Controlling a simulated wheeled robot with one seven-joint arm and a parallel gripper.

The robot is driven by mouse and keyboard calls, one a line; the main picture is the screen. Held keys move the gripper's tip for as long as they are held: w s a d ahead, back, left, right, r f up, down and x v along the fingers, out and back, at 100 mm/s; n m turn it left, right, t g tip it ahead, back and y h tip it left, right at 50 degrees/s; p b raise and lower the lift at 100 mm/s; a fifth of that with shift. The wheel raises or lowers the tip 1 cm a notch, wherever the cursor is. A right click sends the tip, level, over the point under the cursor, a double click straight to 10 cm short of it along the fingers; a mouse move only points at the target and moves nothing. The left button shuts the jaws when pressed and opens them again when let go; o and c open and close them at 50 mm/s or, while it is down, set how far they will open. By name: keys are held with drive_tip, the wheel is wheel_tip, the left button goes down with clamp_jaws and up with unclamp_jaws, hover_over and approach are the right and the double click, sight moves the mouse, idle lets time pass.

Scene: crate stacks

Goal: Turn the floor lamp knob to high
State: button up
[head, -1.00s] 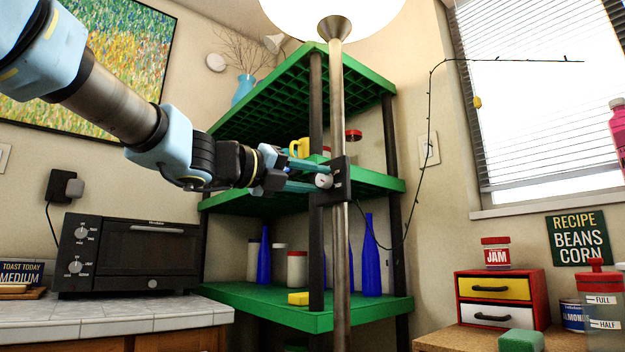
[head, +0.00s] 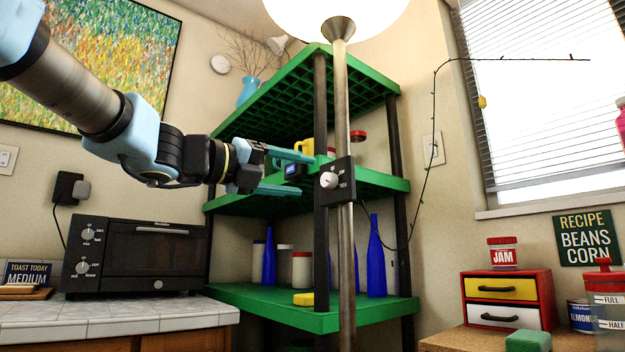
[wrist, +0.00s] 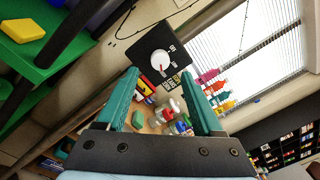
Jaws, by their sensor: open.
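The floor lamp has a steel pole (head: 342,110) and a bright white shade (head: 335,15). A black control plate (head: 347,184) on the pole carries a round white knob (head: 328,180). In the wrist view the knob (wrist: 160,61) has a red mark on its lower side, and small labels on the plate are too blurred to read. My gripper (head: 310,173) is open and empty, just left of the knob and apart from it. In the wrist view its teal fingertips (wrist: 160,72) spread either side of the knob's line.
A green shelf unit (head: 365,308) with blue bottles (head: 376,262) stands behind the pole. A black toaster oven (head: 150,258) sits on the tiled counter at left. A small drawer box (head: 507,298) and jam jar (head: 503,254) stand at right.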

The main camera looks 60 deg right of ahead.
drive_tip(key=v, duration=0.5)
drive_tip(key=shift+a, duration=0.2)
idle(0.3)
